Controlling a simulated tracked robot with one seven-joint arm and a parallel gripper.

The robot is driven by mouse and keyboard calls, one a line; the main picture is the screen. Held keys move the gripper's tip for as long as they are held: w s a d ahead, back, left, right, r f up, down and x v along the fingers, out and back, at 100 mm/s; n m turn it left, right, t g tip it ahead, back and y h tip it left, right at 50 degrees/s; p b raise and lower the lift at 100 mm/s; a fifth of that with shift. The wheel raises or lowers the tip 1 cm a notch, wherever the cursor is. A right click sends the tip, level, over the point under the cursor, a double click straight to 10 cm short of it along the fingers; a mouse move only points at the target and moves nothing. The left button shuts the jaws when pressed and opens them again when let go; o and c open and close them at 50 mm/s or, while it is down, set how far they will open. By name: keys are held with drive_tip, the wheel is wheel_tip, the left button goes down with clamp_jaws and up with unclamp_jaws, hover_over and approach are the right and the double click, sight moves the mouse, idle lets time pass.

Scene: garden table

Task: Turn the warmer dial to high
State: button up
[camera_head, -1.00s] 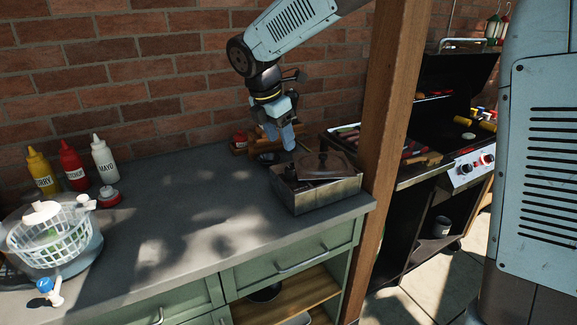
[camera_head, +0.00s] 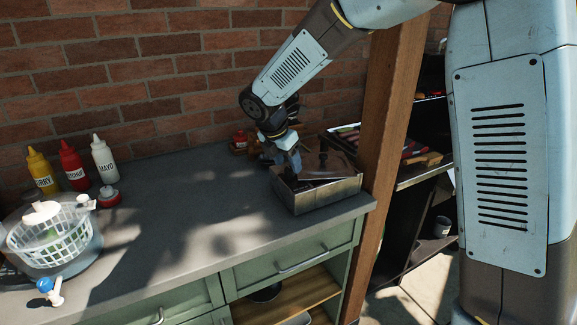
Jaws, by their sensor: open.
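A metal box (camera_head: 320,195) that may be the warmer stands at the right end of the grey counter, with a brownish lid (camera_head: 330,164) on or over its top. I cannot make out a dial on it. My gripper (camera_head: 284,164) is open, pointing down at the box's back left corner. It overlaps the box's left end in the picture, and I cannot tell whether it touches. My gripper covers part of that left end.
A wooden post (camera_head: 391,125) stands just right of the box. Mustard-yellow (camera_head: 41,170), red (camera_head: 72,166) and white (camera_head: 104,160) bottles stand at the left by the brick wall. A white basket (camera_head: 50,235) is at front left. The counter's middle (camera_head: 190,215) is clear.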

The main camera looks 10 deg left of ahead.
drive_tip(key=shift+x, duration=1.1)
drive_tip(key=shift+c, duration=0.3)
drive_tip(key=shift+a, duration=0.1)
drive_tip(key=c, duration=1)
drive_tip(key=shift+o, duration=0.2)
